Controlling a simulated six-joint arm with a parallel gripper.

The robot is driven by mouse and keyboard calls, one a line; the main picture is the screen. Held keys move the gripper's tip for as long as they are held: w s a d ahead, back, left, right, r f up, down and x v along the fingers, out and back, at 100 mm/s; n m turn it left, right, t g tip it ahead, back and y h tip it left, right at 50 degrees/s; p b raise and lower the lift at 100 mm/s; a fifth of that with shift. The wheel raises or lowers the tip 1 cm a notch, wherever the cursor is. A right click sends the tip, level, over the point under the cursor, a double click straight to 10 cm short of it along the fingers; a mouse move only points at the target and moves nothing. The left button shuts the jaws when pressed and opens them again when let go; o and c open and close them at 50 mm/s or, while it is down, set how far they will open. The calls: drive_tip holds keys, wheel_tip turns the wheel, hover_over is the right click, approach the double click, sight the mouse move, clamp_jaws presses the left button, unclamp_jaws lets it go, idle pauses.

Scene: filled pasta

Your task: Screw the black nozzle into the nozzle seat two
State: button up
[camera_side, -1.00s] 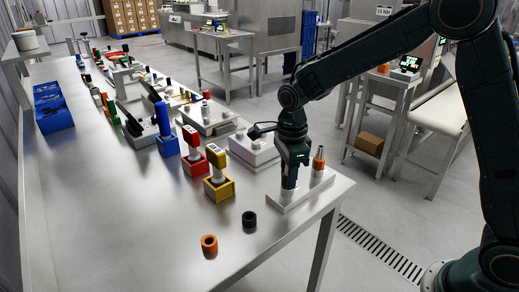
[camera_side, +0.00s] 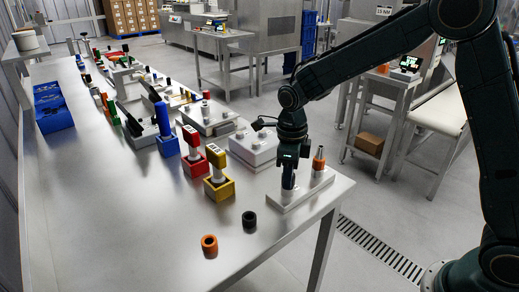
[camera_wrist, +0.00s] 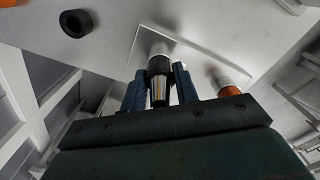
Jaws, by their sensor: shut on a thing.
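My gripper (camera_side: 288,172) is shut on the black nozzle (camera_wrist: 160,66), which has a dark collar and a shiny tapered metal tip. In the wrist view my gripper's fingers (camera_wrist: 159,88) stand on either side of it. The nozzle's collar meets a white round seat (camera_wrist: 160,49) on the pale base plate (camera_side: 301,196); how deep it sits cannot be told. In the side view my gripper hides most of this nozzle. A nozzle with an orange collar (camera_side: 318,163) stands upright at the plate's other seat, and also shows in the wrist view (camera_wrist: 230,90).
A black ring (camera_side: 249,220) and an orange ring (camera_side: 209,244) lie on the steel table near its front edge. Yellow (camera_side: 219,188), red (camera_side: 195,163) and blue (camera_side: 168,145) holders stand to the left. A white box (camera_side: 253,149) stands behind the plate. The left foreground is clear.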

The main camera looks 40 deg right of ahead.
drive_tip(key=shift+m, duration=1.4)
drive_tip(key=o, duration=1.1)
drive_tip(key=shift+c, duration=0.2)
drive_tip(key=shift+n, duration=0.3)
drive_tip(key=n, duration=0.7)
drive_tip(key=shift+n, duration=2)
